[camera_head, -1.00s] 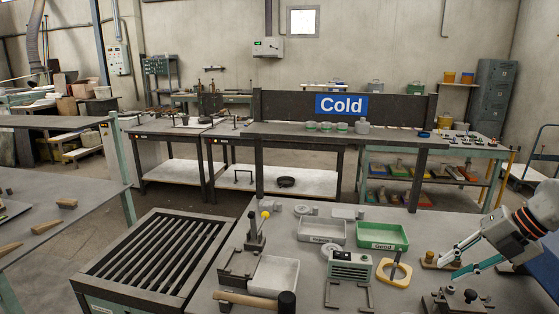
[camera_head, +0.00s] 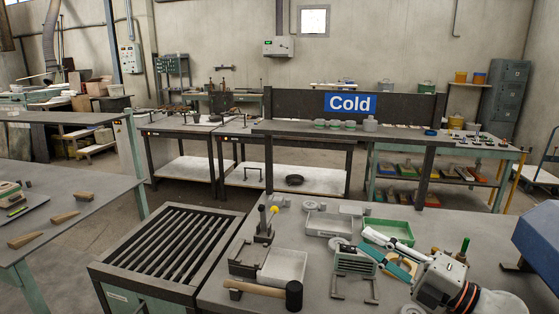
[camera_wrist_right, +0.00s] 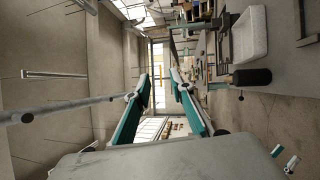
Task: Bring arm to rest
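My right gripper (camera_head: 370,247) reaches in from the lower right over the near workbench (camera_head: 222,270). It has white and teal fingers. In the right wrist view its two fingers (camera_wrist_right: 160,75) stand apart with a clear gap and nothing between them. In the head view it hangs over the grey device (camera_head: 356,262) and hides part of the green tray (camera_head: 376,225) and things behind it. I cannot tell its exact height above the bench. My left gripper is not in view.
A hammer (camera_head: 293,296), a grey tray (camera_head: 283,266) and another grey tray (camera_head: 328,224) lie on the near bench. A green-handled tool (camera_head: 463,250) stands right of the gripper. A slatted dark table (camera_head: 166,250) adjoins at left. A blue object (camera_head: 540,235) is at the right edge.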

